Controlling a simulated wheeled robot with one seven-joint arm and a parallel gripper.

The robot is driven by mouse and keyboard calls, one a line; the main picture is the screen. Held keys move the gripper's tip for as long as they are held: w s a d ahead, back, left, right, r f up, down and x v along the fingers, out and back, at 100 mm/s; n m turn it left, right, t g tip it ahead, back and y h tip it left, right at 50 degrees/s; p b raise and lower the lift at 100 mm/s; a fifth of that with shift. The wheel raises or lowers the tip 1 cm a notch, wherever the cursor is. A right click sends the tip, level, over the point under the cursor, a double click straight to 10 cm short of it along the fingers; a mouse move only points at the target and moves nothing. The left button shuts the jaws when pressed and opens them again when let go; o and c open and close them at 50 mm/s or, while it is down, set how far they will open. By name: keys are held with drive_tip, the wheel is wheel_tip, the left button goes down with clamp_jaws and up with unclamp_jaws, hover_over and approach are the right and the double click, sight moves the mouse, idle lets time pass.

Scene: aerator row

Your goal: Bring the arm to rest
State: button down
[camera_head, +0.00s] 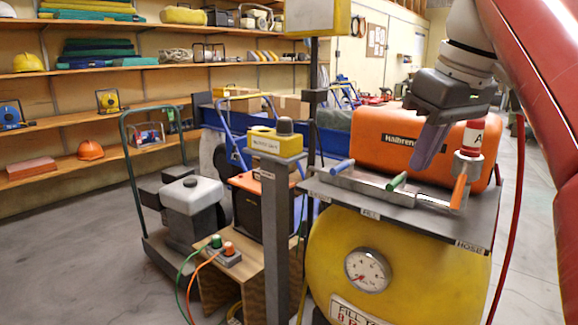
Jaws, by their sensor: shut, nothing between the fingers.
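My gripper (425,160) hangs from my white wrist at the upper right, its dark grey fingers pointing down. The fingers are together and hold nothing. They are in front of the orange machine (375,138) in the picture, above the row of valves on the grey shelf (400,222). The valves have a blue handle (342,167), a green handle (397,181) and an orange handle (459,188). A red and white cap marked A (472,138) stands just right of the fingers. I cannot tell whether the fingers touch anything.
A yellow tank (330,270) with a gauge (367,269) carries the shelf. A grey post (275,220) with a yellow-topped box (274,143) stands left of it. A red hose (510,230) hangs at right. Open floor (80,255) lies at left.

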drive_tip(key=s+a+f+m+t+h, duration=0.1)
drive_tip(key=s+f+m, duration=0.2)
drive_tip(key=f, duration=1.2)
drive_tip(key=s+a+f+m+t, duration=0.1)
drive_tip(key=s+f+m, duration=0.2)
drive_tip(key=s+f, duration=0.4)
wheel_tip(320, 180, down, 9)
drive_tip(key=shift+s+a+f+h, duration=0.1)
drive_tip(key=shift+s+a+h, duration=0.2)
drive_tip(key=shift+h, duration=0.1)
